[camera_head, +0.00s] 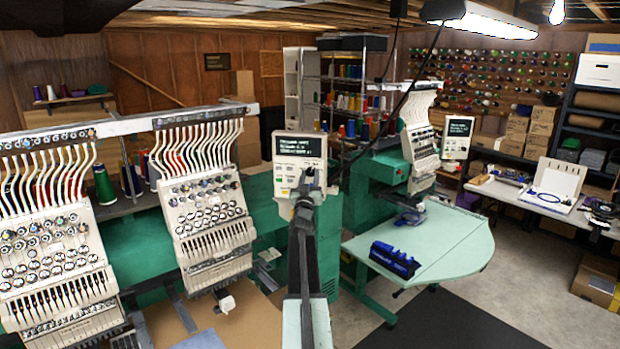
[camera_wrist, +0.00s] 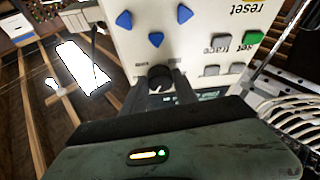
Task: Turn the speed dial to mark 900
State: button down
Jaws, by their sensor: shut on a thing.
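The speed dial (camera_wrist: 160,78) is a small black knob on a cream control panel (camera_wrist: 200,25), seen upside down in the wrist view. My gripper (camera_wrist: 161,86) has its two dark fingers on either side of the knob and is shut on it. In the head view the control panel (camera_head: 287,177) stands between the embroidery machines, with a lit screen (camera_head: 299,146) at its top. My gripper (camera_head: 306,185) covers its lower right part there, and the dial is hard to make out. The dial's marks are too small to read, so its setting cannot be told.
Blue arrow buttons (camera_wrist: 156,39) and a green button (camera_wrist: 252,37) sit close to the dial. Embroidery heads (camera_head: 205,190) stand left of the panel. Dark floor mat lies in front.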

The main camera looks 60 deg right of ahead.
jog(key=shift+m, duration=0.3)
jog(key=m+g, duration=0.1)
jog(key=m, duration=0.1)
jog(key=m+g, duration=0.1)
jog(key=m, duration=0.1)
jog(key=m+g+h, duration=0.1)
jog(key=m, duration=0.1)
jog(key=shift+w+r+m+g+p, duration=0.15)
jog(key=shift+w+m+g+p, duration=0.1)
jog(key=shift+m+g+p, duration=0.05)
jog(key=m+g, duration=0.1)
jog(key=m, duration=0.1)
jog(key=m+g+p, duration=0.1)
jog(key=m, duration=0.2)
jog(key=shift+w+a+r+g, duration=0.1)
jog(key=shift+w+g, duration=0.05)
jog(key=shift+g, duration=0.25)
jog(key=shift+m+g+p, duration=0.4)
jog(key=shift+m+p, duration=0.2)
jog(key=shift+m, duration=0.6)
jog(key=c, duration=0.9)
grip_release()
jog(key=shift+c, duration=0.2)
jog(key=shift+a, duration=0.15)
